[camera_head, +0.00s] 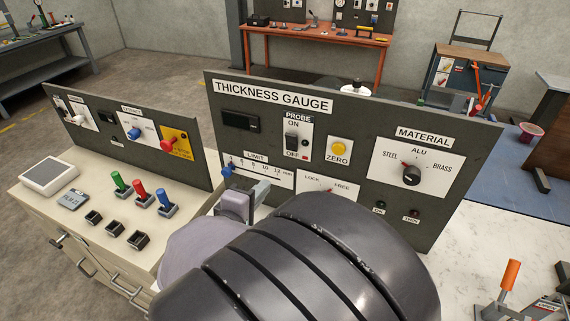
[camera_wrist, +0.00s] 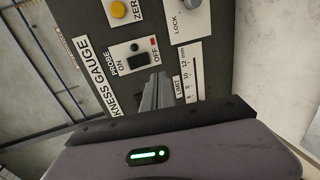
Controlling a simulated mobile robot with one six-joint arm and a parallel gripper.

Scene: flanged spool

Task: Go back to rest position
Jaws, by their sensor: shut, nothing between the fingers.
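My gripper (camera_head: 262,191) is shut and empty in front of the lower left of the dark thickness gauge panel (camera_head: 365,112). My dark arm links fill the bottom middle of the head view and hide part of the panel's lower edge. In the wrist view the closed fingers (camera_wrist: 156,92) point at the panel between the black probe switch (camera_wrist: 137,48) and the limit scale (camera_wrist: 190,78). Whether the fingertips touch the panel cannot be told. The blue limit slider (camera_head: 228,170) sits just left of the fingers. No flanged spool can be made out.
A yellow zero button (camera_head: 340,149) and a black material knob (camera_head: 411,174) are on the panel. A second panel (camera_head: 135,137) and a console with green, red and blue levers (camera_head: 140,191) stand left. An orange-handled clamp (camera_head: 510,276) stands at lower right.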

